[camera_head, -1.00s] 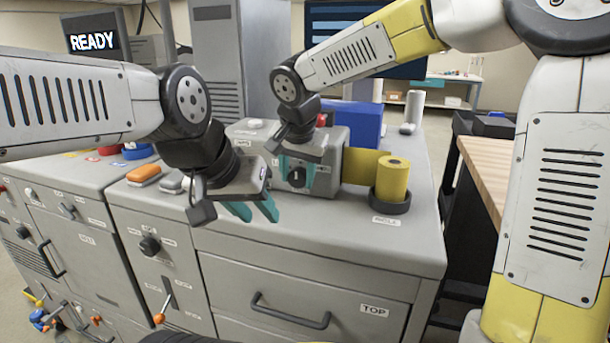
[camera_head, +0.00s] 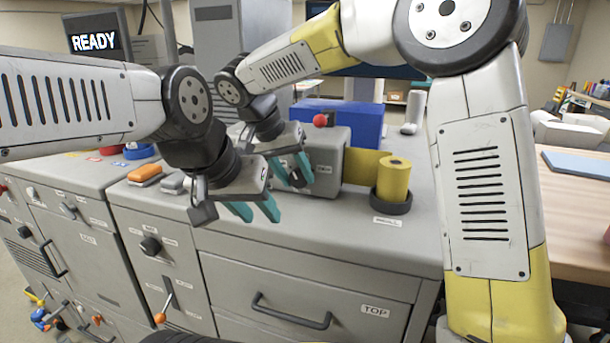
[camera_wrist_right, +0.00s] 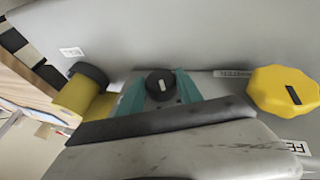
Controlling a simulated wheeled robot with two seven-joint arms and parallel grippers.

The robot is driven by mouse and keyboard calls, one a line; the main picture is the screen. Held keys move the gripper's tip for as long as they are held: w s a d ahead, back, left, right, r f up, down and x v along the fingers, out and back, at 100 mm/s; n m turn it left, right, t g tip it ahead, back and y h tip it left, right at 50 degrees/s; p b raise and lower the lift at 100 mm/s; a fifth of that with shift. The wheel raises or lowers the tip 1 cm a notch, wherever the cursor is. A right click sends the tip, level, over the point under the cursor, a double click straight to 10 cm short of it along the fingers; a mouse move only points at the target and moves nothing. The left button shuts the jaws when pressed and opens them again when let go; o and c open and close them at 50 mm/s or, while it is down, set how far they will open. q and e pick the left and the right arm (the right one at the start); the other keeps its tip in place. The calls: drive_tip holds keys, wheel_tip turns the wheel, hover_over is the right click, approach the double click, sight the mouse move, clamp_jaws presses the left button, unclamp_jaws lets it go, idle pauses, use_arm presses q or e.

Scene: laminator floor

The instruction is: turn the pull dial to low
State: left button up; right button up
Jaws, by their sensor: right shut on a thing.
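A grey box (camera_head: 328,150) on the cabinet top carries a black dial (camera_head: 296,179) on its front. In the right wrist view this dial (camera_wrist_right: 160,86) has a white pointer mark, slightly tilted from upright, and sits between the teal fingers. My right gripper (camera_head: 293,170) is shut on the black dial, reaching it from the left side of the box. The label (camera_wrist_right: 232,73) near the dial is too small to read. My left gripper (camera_head: 254,210) is open and empty, lower and left of the box, above the cabinet front edge.
A yellow roll (camera_head: 393,180) in a black holder stands right of the box, with a blue block (camera_head: 350,122) behind. A yellow knob (camera_wrist_right: 285,92) shows in the right wrist view. Another black knob (camera_head: 150,245) is on the cabinet front. The screen (camera_head: 93,40) reads READY.

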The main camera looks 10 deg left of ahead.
drive_tip(key=h, duration=0.3)
drive_tip(key=shift+a+f+n, duration=0.1)
drive_tip(key=shift+a+n, duration=0.3)
drive_tip(key=shift+w+f+n+g+h, duration=0.1)
drive_tip(key=shift+n+g+h, duration=0.25)
drive_tip(key=shift+h, duration=1.35)
drive_tip(key=o, duration=1.4)
drive_tip(key=shift+c, duration=0.2)
drive_tip(key=v, duration=0.7)
drive_tip(key=shift+a, duration=0.4)
